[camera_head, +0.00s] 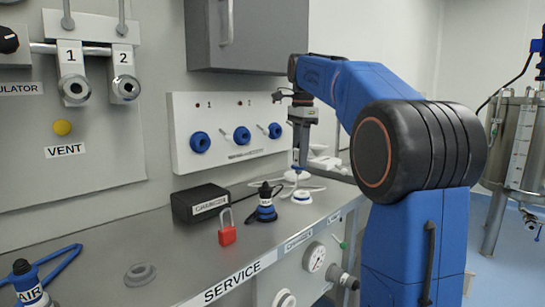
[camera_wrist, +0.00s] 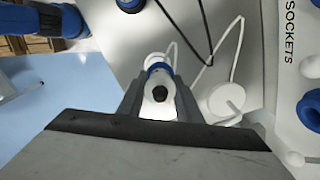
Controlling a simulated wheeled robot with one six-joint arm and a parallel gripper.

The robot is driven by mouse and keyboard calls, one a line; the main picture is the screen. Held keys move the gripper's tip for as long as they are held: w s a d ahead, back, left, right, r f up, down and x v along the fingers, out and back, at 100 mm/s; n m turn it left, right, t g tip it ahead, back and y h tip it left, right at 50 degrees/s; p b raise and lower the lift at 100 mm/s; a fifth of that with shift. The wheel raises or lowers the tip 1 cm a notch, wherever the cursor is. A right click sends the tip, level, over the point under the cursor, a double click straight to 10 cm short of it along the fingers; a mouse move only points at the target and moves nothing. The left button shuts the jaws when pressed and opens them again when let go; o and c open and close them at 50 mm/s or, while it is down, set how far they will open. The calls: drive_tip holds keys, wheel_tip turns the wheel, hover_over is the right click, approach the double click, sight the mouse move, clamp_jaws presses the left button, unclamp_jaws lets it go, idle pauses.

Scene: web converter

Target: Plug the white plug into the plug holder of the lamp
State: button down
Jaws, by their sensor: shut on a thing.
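The white plug (camera_head: 301,197) has a white body with a blue ring and stands low at the bench's front edge in the head view. In the wrist view, the plug (camera_wrist: 158,72) sits between my fingers, with its dark round top facing the camera. My gripper (camera_head: 300,166) points down over it and is shut on its upper part; in the wrist view my gripper (camera_wrist: 160,98) has a finger on each side. I cannot tell whether the plug touches the bench. A round white piece (camera_wrist: 226,102) with a white cable, perhaps the lamp's plug holder, lies just right of the plug.
A black box (camera_head: 200,203), a red padlock (camera_head: 227,230) and a blue-black plug (camera_head: 265,208) stand left of my gripper. A wall panel (camera_head: 215,103) with blue sockets is behind. White cables lie around the plug.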

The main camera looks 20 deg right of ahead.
drive_tip(key=shift+s+d+r, duration=0.3)
drive_tip(key=shift+s+d, duration=0.05)
drive_tip(key=shift+d, duration=0.1)
drive_tip(key=shift+f, duration=0.1)
drive_tip(key=shift+f, duration=2.7)
drive_tip(key=shift+f, duration=1.7)
idle(0.4)
drive_tip(key=c, duration=1.2)
unclamp_jaws()
drive_tip(key=shift+r, duration=0.1)
